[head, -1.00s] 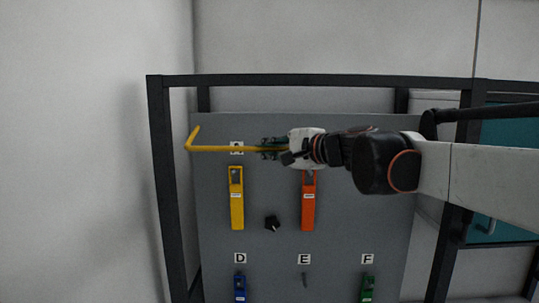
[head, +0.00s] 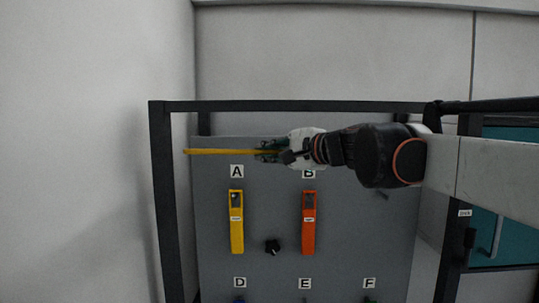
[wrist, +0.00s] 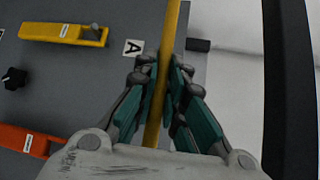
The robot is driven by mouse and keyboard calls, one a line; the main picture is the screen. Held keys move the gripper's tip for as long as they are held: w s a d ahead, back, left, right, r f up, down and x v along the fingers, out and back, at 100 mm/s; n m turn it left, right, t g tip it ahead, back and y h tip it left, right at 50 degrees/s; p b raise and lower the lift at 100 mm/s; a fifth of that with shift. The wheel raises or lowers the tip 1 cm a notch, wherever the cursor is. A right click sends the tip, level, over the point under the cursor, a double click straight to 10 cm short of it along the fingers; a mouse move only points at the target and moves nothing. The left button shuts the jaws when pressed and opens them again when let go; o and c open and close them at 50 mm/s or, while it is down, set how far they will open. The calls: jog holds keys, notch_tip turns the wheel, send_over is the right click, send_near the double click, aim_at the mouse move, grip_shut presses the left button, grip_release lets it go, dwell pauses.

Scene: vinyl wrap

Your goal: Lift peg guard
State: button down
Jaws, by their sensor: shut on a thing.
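The peg guard is a thin yellow bar (head: 215,151) that runs level across the top of the grey board, above the label A. In the wrist view the yellow bar (wrist: 164,75) passes between the green finger pads. My gripper (head: 268,151) is shut on it and comes in from the right. My gripper also shows in the wrist view (wrist: 168,95), with a pad on each side of the bar. The bar's right part is hidden behind my gripper and arm.
The grey board (head: 375,255) carries a yellow holder (head: 236,222) under A, an orange holder (head: 309,224) under B and a black knob (head: 273,246). A dark frame (head: 165,215) surrounds the board. A teal panel (head: 512,190) stands at the right.

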jog(key=shift+r, duration=0.15)
jog(key=c, duration=1.7)
grip_release()
jog(key=shift+o, duration=0.2)
jog(key=v, duration=1.2)
jog(key=s+d+f+n+g+h+b, duration=0.1)
jog(key=s+d+f+n+h+b, duration=0.2)
jog(key=f, duration=2.2)
jog(key=s+d+f+n+g+h+b, duration=0.2)
jog(key=s+d+f+n+h+b, duration=0.2)
jog(key=s+f+b, duration=0.8)
jog(key=s+d+f+n+g+h+b, duration=0.1)
jog(key=s+d+f+n+h+b, duration=0.3)
jog(key=f+b, duration=1.9)
jog(key=s+f, duration=0.2)
jog(key=f, duration=0.6)
jog(key=s+d+f, duration=0.1)
jog(key=s+f, duration=0.1)
jog(key=f, duration=0.6)
jog(key=shift+s+g, duration=0.3)
jog(key=shift+s, duration=0.05)
